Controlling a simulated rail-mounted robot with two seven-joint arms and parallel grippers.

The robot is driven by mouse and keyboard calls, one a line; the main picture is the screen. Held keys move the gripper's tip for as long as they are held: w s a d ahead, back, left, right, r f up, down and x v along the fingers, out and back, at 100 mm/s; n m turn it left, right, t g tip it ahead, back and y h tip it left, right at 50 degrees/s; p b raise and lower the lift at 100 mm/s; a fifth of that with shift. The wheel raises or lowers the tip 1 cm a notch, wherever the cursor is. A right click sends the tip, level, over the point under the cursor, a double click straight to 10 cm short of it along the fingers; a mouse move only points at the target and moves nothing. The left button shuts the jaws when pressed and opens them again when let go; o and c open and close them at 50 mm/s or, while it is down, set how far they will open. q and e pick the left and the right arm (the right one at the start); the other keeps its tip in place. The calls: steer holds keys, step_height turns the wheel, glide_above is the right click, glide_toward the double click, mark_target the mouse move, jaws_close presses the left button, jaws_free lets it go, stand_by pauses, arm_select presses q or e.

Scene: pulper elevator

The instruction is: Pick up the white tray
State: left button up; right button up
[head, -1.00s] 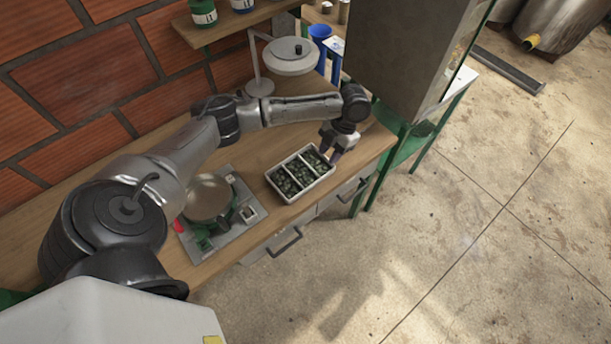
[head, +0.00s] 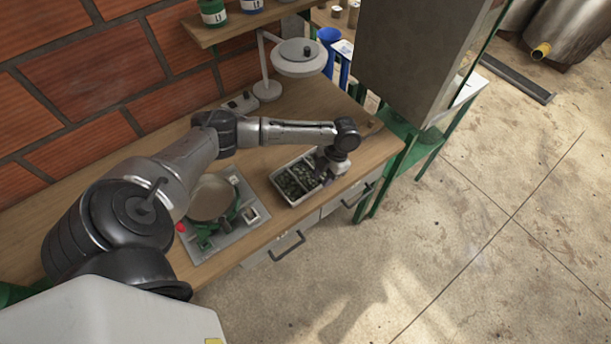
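The white tray (head: 281,192) sits on the wooden bench near its front edge. It is divided into compartments filled with small dark green pieces. My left gripper (head: 324,174) points down at the tray's right end and hides part of that end. Its fingers are small and dark against the contents, so I cannot tell if they are apart or closed, or if they touch the rim. My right gripper is not in view.
Left of the tray, a grey plate (head: 252,231) bears a green device with a round pan (head: 211,197). A white lamp-like stand (head: 299,58) is behind. A large grey cabinet (head: 405,62) stands at the right. Drawers with handles (head: 287,247) are below the bench front.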

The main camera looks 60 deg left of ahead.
mark_target(318, 187)
arm_select(q)
steer(key=x, duration=0.4)
steer(key=shift+s+d, duration=0.1)
steer(key=shift+s, duration=0.1)
steer(key=shift+c, duration=0.4)
jaws_close()
